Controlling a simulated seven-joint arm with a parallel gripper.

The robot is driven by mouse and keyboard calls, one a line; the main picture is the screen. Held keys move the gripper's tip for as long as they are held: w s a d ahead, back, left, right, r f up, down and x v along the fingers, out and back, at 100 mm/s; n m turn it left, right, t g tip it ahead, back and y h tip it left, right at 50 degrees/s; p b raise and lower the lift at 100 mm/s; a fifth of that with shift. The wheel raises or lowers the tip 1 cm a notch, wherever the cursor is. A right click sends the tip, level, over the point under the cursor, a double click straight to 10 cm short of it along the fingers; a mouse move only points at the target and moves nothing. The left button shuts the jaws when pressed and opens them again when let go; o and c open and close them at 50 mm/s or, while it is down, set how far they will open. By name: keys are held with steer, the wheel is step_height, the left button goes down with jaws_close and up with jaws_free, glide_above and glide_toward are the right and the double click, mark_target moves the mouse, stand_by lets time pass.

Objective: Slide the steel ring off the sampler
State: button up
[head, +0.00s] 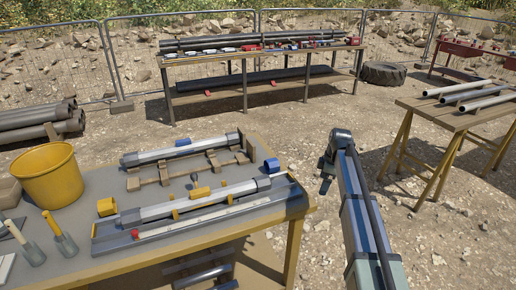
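Two pale tube samplers lie on the near workbench. The rear sampler (182,151) rests on a wooden cradle, with dark grey end pieces. The front sampler (205,199) lies across yellow supports in a long grey tray (108,241). A dark grey steel-coloured ring (262,183) sits around its right end; I cannot tell whether this is the task's ring. A similar grey piece (130,217) is at its left end. My gripper (324,187) hangs right of the bench's right edge, apart from both samplers. Its fingers are small and dark, and I see nothing held.
On the workbench (255,222) are a yellow bucket (48,176), trowels (60,234), a loose yellow ring (107,206) and a blue ring (271,165). A trestle table (435,108) with pipes stands right. Open gravel lies between the tables.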

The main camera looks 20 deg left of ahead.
steer(key=s+a+r+n, duration=0.45)
steer(key=a+r, duration=0.35)
steer(key=a, duration=0.4)
step_height(320, 180, up, 9)
steer(key=n+h, duration=0.2)
steer(key=n, duration=0.1)
glide_above(258, 178)
steer(key=shift+s+r, duration=0.1)
steer(key=shift+r, duration=0.05)
step_height(258, 178, down, 14)
steer(key=shift+r, duration=0.1)
steer(key=shift+d, duration=0.1)
steer(key=c, duration=1.4)
